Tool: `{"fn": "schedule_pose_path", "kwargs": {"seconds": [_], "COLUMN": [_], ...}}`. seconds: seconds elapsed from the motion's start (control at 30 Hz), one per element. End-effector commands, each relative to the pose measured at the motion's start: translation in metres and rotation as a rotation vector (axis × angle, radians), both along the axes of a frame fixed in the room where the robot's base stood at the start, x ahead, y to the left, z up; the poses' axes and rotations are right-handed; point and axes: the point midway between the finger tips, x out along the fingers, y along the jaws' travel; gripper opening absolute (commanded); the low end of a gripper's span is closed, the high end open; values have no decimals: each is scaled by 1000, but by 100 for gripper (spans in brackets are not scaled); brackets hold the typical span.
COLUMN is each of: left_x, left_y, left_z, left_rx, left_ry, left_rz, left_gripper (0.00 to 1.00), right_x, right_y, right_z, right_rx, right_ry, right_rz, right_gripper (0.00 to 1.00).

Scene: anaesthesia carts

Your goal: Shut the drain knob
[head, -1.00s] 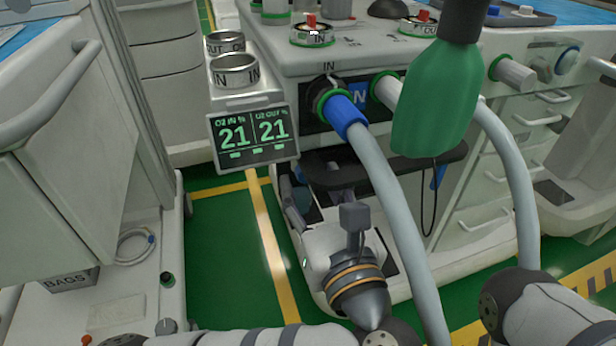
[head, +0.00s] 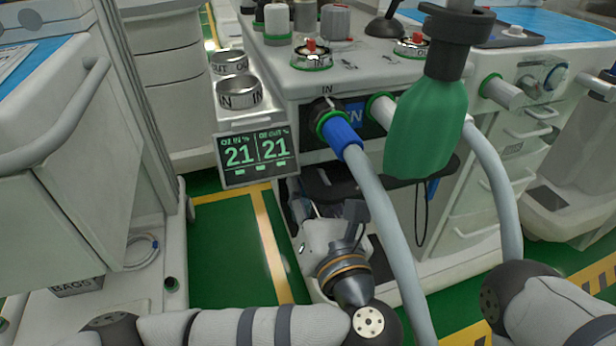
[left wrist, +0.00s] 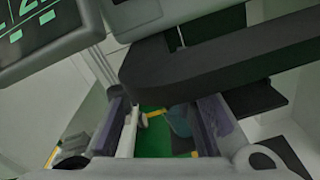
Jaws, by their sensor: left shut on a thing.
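My left gripper (head: 308,208) reaches in under the dark shelf of the anaesthesia cart, at the left end of its front. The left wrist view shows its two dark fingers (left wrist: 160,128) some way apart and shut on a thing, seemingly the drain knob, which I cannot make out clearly. A white upright piece (left wrist: 129,132) shows by the left finger. A dark teal rounded shape (left wrist: 180,120) shows close to the right finger. The knob's setting cannot be read. My right gripper is not in view; only part of that arm shows at the lower right.
The dark shelf (left wrist: 205,65) hangs just above the left gripper. The oxygen display (head: 258,155) is up and to its left. A grey hose with a blue end (head: 340,135) runs down to its right, and a green bag (head: 425,125) hangs farther right. Green floor shows at left.

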Motion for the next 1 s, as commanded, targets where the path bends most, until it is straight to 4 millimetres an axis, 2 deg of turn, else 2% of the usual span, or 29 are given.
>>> {"fn": "schedule_pose_path", "kwargs": {"seconds": [0.03, 0.1, 0.4, 0.43, 0.5, 0.53, 0.83, 0.93, 1.0], "left_x": [0, 0, 0, 0, 0, 0, -2, -15, -32], "left_y": [0, -1, 0, 0, 0, 0, -1, -5, -11], "left_z": [9, 6, 0, 0, 0, 0, 0, 0, 0], "left_rx": [51, 107, 133, 132, 132, 132, 130, 130, 129], "left_ry": [10, 30, 43, 43, 43, 43, 43, 43, 44], "left_rz": [-1, -1, -1, -1, -1, -1, -1, -4, -6], "left_gripper": [0, 0, 0, 28, 43, 46, 46, 46, 46], "right_x": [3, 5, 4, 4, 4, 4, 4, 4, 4], "right_y": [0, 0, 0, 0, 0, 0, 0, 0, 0], "right_z": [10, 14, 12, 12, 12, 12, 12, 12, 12], "right_rx": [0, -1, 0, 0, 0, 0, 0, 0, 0], "right_ry": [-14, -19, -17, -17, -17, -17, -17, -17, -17], "right_rz": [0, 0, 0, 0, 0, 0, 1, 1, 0], "right_gripper": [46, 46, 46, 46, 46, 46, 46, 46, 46]}}
